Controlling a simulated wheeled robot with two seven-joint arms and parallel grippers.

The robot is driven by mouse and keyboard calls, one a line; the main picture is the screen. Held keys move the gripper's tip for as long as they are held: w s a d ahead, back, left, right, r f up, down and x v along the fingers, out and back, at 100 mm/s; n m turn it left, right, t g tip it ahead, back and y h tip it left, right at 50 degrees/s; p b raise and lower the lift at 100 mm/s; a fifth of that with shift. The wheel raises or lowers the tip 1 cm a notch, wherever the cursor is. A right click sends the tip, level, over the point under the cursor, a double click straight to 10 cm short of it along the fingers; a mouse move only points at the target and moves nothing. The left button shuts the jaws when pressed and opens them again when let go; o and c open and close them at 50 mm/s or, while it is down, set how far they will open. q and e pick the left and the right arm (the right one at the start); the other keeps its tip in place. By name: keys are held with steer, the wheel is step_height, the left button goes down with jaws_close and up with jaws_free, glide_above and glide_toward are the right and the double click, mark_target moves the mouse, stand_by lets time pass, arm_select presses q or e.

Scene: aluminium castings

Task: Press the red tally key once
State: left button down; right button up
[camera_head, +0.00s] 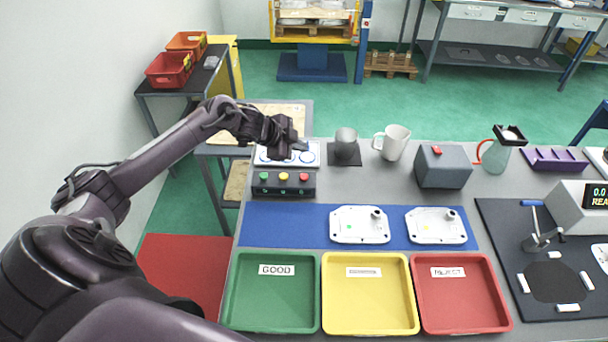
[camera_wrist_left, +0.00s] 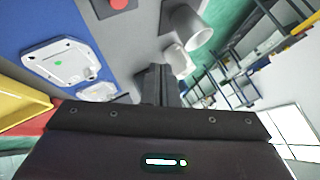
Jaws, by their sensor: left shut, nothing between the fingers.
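The tally box (camera_head: 284,189) is a dark block with a green, a yellow and a red key in a row. The red tally key (camera_head: 304,177) is at its right end; a red key on a dark box also shows at the top edge of the left wrist view (camera_wrist_left: 120,3). My left gripper (camera_head: 304,146) is shut and empty. In the head view it appears behind the tally box, over the white panel with blue rings (camera_head: 267,157), apart from the red key. Its shut fingers (camera_wrist_left: 160,84) also show in the left wrist view. My right gripper is in neither view.
A grey cup (camera_head: 346,140) and white mug (camera_head: 395,142) stand right of the gripper. A grey box with a red top piece (camera_head: 443,169) is farther right. Two castings (camera_head: 360,226) lie on the blue mat (camera_head: 290,233), before green, yellow and red trays (camera_head: 325,330).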

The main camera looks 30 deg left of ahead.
mark_target(300, 177)
arm_select(q)
steer(key=f+b, duration=0.1)
steer(key=f, duration=0.1)
steer(key=f+b, duration=0.1)
steer(key=shift+w+d+b, duration=0.1)
steer(key=shift+w+b, duration=0.15)
steer(key=shift+b, duration=0.05)
step_height(300, 177, down, 5)
steer(key=b, duration=0.4)
steer(key=shift+f, duration=0.2)
steer(key=shift+f+b, duration=0.25)
steer(key=shift+b, duration=0.05)
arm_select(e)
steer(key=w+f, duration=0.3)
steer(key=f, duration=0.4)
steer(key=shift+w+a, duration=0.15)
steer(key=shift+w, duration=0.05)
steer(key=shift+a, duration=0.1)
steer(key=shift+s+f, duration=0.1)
arm_select(q)
steer(key=shift+f, duration=0.4)
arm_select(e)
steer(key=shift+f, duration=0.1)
